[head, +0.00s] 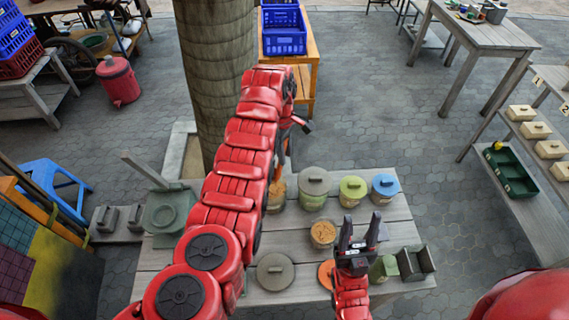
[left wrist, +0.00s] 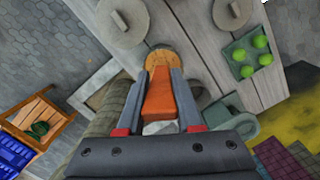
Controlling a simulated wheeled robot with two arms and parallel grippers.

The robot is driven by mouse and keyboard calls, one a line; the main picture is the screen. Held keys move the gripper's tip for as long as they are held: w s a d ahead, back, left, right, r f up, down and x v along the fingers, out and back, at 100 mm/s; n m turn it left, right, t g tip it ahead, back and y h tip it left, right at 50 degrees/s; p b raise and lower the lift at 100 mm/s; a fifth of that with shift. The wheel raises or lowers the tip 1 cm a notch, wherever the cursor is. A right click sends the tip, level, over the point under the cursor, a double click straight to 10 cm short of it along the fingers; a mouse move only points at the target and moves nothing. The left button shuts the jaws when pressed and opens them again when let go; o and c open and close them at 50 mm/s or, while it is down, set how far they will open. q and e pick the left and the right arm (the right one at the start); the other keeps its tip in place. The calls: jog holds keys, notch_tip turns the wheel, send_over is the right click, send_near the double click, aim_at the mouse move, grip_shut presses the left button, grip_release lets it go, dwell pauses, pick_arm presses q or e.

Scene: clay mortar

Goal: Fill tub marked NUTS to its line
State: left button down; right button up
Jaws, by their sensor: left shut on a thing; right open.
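My left gripper (head: 284,155) is shut on an orange handle-like piece, which shows between its fingers in the left wrist view (left wrist: 158,95). It is over a round tub with tan-brown contents, seen past the fingers (left wrist: 165,58) and partly hidden by my arm in the head view (head: 276,198). I cannot tell whether the piece's far end touches the contents. Another open tub of tan-brown contents (head: 323,233) stands nearer the table's middle. My right gripper (head: 358,232) is open and empty, fingers up, beside that tub. No NUTS mark or fill line is readable.
Lidded tubs in grey (head: 314,188), yellow-green (head: 353,190) and blue (head: 384,188) stand along the table's back. A grey lid (head: 275,271) and an orange lid (head: 326,273) lie near the front. A grey box (head: 415,263) stands front right. A tree trunk (head: 217,80) rises behind.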

pick_arm(q)
jog(key=shift+w+a+r, duration=0.25)
jog(key=shift+r, duration=0.05)
jog(key=shift+s+f, duration=0.15)
jog(key=shift+f, duration=0.6)
notch_tip(320, 180, down, 11)
jog(key=b, duration=0.7)
jog(key=shift+b, duration=0.3)
jog(key=shift+r, duration=0.15)
notch_tip(320, 180, up, 11)
jog(key=p, duration=0.9)
